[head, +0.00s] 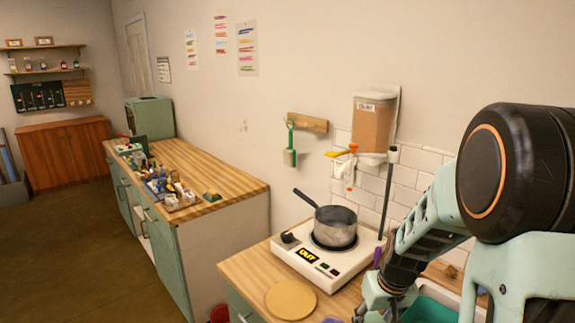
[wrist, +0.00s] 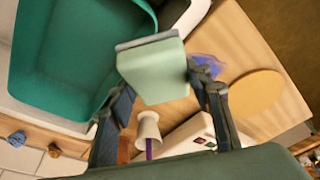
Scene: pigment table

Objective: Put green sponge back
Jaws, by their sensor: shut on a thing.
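The green sponge (wrist: 153,72) is a pale green block with a grey layer along one edge. It shows in the wrist view between the two dark fingers of my gripper (wrist: 166,88), which is shut on it. The sponge is beside the rim of a teal basin (wrist: 50,98), and from this angle I cannot tell its height over the counter. In the head view the basin (head: 432,308) shows partly at the bottom, behind my arm. I cannot make out the sponge in the head view.
A round tan board (head: 291,300) lies on the counter, also in the wrist view (wrist: 255,92). A hot plate (head: 318,270) carries a pot (head: 335,228). A white cup-like holder (wrist: 148,125) with a purple stick and a bluish crumpled thing (wrist: 208,65) are close to my fingers.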

